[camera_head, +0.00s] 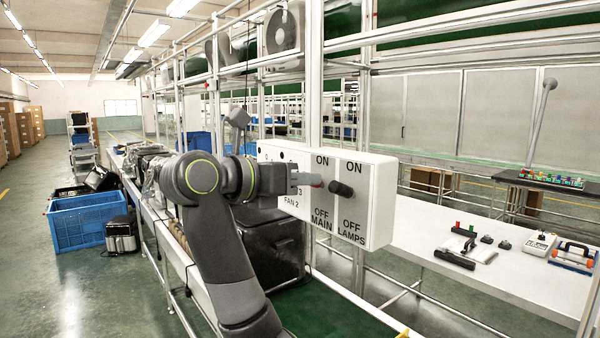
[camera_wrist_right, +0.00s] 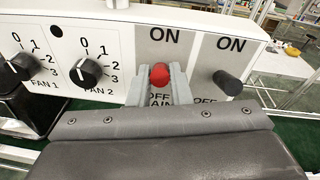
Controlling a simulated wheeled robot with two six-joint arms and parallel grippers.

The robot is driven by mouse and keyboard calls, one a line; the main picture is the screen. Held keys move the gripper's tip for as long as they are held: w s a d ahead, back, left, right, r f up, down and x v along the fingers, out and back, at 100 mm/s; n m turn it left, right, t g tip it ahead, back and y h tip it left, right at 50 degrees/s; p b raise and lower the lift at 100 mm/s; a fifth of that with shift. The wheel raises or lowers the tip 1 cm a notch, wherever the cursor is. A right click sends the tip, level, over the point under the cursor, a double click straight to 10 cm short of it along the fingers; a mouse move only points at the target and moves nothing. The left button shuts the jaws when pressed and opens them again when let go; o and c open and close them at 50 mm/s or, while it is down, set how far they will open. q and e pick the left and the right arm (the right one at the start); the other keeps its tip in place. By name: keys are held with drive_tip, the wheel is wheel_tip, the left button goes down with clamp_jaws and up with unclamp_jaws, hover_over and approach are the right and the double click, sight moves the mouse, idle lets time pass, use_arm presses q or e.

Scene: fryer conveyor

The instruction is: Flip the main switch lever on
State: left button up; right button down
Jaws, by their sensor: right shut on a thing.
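A white control box (camera_head: 377,215) faces me with a MAIN switch and a LAMPS switch, each marked ON above and OFF below. The MAIN lever has a red knob (camera_wrist_right: 159,74), which sits between the fingers of my right gripper (camera_wrist_right: 159,88). In the head view the right gripper (camera_head: 312,180) reaches the box from the left, shut on the lever, with little of the red knob showing. The lever stands between the ON and OFF marks; its exact tilt is hard to tell. The black LAMPS lever (camera_head: 341,189) is just to the right. My left gripper is out of view.
Two black fan dials, FAN 1 (camera_wrist_right: 19,67) and FAN 2 (camera_wrist_right: 86,72), are left of the MAIN switch. A metal post (camera_head: 315,80) rises behind the box. A white table (camera_head: 430,232) with small devices is at right. A blue crate (camera_head: 80,222) stands on the floor at left.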

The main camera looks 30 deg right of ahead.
drive_tip(key=c, duration=1.3)
unclamp_jaws()
drive_tip(key=shift+a, duration=0.1)
drive_tip(key=b+v, duration=0.2)
drive_tip(key=v, duration=1.5)
drive_tip(key=shift+a, duration=0.15)
